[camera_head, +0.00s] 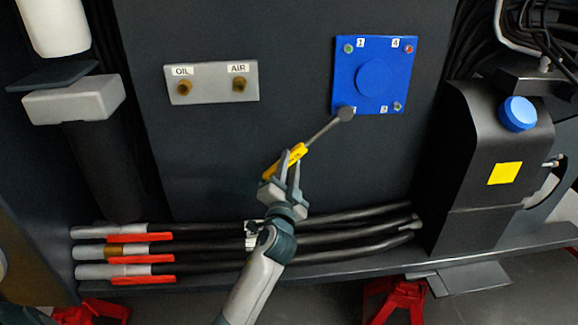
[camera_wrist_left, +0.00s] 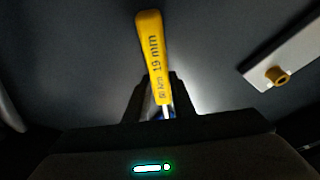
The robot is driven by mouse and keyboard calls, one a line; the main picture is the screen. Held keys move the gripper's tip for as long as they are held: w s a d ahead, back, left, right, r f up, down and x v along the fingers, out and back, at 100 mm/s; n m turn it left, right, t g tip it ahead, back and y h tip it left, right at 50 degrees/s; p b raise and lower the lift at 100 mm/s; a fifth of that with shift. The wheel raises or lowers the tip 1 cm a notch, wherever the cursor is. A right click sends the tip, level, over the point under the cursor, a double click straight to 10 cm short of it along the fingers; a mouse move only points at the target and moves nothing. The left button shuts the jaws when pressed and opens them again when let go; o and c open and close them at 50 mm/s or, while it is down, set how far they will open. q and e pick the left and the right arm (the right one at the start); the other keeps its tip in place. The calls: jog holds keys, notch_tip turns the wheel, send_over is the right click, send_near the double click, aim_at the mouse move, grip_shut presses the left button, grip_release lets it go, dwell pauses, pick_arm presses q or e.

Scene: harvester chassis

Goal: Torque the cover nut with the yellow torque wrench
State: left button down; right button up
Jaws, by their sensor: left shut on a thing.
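The yellow torque wrench (camera_head: 322,131) has a yellow handle and a grey shaft that slants up to the right. My left gripper (camera_head: 289,163) is shut on its yellow handle. The handle also shows in the left wrist view (camera_wrist_left: 154,55), marked "19 mm". The wrench's round head is at the lower left corner of the blue square cover (camera_head: 347,72) and hides the nut there. I cannot tell whether the head is seated on it. The other corners, labelled 1, 4 and 3, show a green nut (camera_head: 348,48), a red nut (camera_head: 408,49) and a green nut (camera_head: 397,106). My right gripper is not in view.
A grey plate (camera_head: 212,97) with brass OIL and AIR fittings is left of the cover. A black tank (camera_head: 470,170) with a blue cap stands at the right. Black hoses (camera_head: 340,240) with red-handled ends run along the ledge below. The dark panel between is clear.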

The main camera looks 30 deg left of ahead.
pick_arm(q)
jog(key=w+d+f+n+b, duration=0.1)
jog(key=f+n+b, duration=0.1)
jog(key=b, duration=0.3)
jog(key=shift+w+d+y, duration=0.1)
jog(key=shift+d+y, duration=0.3)
jog(key=shift+r, duration=0.1)
jog(key=d+n+b, duration=0.1)
jog(key=b, duration=0.1)
jog(key=w+d+f+n+b, duration=0.1)
jog(key=b, duration=0.2)
jog(key=shift+w+f+y+b, duration=0.15)
jog(key=shift+f+y+b, duration=0.15)
jog(key=shift+y, duration=0.1)
